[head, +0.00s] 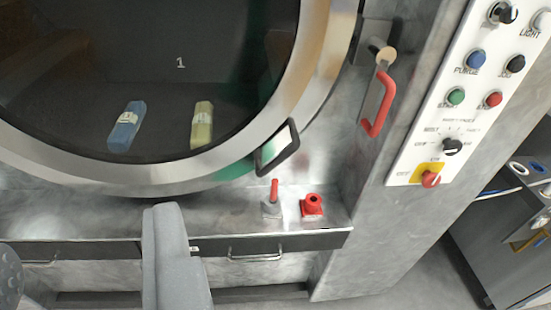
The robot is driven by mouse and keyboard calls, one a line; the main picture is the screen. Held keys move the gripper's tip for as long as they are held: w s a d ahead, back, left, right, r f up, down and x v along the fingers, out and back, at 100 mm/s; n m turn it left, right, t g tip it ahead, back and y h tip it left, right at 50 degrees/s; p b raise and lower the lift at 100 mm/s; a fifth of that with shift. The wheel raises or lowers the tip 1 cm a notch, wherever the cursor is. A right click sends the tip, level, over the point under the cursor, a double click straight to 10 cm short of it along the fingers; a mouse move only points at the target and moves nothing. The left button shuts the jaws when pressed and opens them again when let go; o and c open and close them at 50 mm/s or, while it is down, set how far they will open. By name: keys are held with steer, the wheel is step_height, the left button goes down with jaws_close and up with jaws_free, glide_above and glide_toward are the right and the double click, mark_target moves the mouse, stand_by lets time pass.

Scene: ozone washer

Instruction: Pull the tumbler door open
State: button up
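The tumbler door (324,62) is a large round dark window in a wide metal rim, filling the upper left. It appears shut. A black bar handle (280,148) sticks out from its lower right rim. A red-handled latch lever (378,103) hangs from a bracket to the right of the door. My gripper (164,212) shows as a grey shape at the bottom, in front of the ledge and left of and below the door handle. It appears apart from the handle. Its two fingers cannot be told apart, and I see nothing held.
Blue (126,126) and yellow (202,124) blocks show behind the glass. A red-tipped lever (272,198) and a red fitting (312,205) stand on the metal ledge (90,218). A white button panel (470,90) is on the right.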

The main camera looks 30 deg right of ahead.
steer(key=w+f+m+p, duration=0.1)
steer(key=w+f+m, duration=0.35)
steer(key=w, duration=0.75)
steer(key=m+h+p, duration=0.4)
steer(key=m+h, duration=0.5)
steer(key=m, duration=0.1)
glide_toward(277, 164)
steer(key=shift+n, duration=0.25)
steer(key=b+x, duration=0.1)
steer(key=x, duration=0.9)
steer(key=shift+w+d+f, duration=0.2)
steer(key=shift+w, duration=0.25)
